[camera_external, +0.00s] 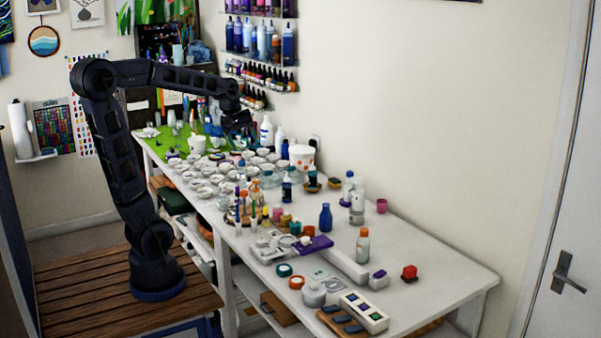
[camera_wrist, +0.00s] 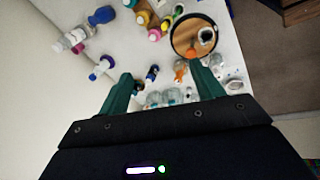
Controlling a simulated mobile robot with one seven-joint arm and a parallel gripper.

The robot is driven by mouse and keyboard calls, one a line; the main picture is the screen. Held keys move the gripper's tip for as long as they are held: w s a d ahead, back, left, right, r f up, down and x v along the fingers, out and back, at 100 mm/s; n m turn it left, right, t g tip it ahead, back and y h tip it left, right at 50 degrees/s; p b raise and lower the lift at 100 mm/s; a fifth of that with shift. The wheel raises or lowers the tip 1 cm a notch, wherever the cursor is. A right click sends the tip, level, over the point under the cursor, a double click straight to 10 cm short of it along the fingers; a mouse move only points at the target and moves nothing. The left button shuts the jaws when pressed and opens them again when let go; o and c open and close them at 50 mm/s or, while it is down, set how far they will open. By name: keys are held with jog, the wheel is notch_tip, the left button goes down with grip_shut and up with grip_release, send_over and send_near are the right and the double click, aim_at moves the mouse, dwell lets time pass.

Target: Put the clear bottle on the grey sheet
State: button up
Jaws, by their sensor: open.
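Several bottles could be the clear bottle. A see-through one with a pale cap (camera_external: 357,208) stands upright toward the back edge of the white table; a similar pale bottle shows at upper left in the wrist view (camera_wrist: 72,39). Another see-through bottle with an orange cap (camera_external: 362,246) stands nearer the front. I cannot pick out the grey sheet with certainty; a pale grey flat patch (camera_external: 322,273) lies near the front edge. My gripper (camera_external: 240,124) is above the crowded far part of the table. Its fingers (camera_wrist: 164,88) are apart with nothing held between them.
Many small cups (camera_external: 205,185) crowd the far half of the white table (camera_external: 440,262). The table's near right end is mostly clear. Wall shelves hold bottles (camera_external: 262,42) behind my arm.

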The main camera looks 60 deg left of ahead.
jog(key=s+d+f+m, duration=0.2)
jog(key=s+d+m, duration=0.4)
jog(key=s, duration=0.3)
jog(key=s+d+f+m+t, duration=0.1)
jog(key=s+d+f+m, duration=0.1)
jog(key=s+d+m, duration=0.4)
jog(key=s+m, duration=0.1)
jog(key=s, duration=0.1)
jog(key=shift+s, duration=0.35)
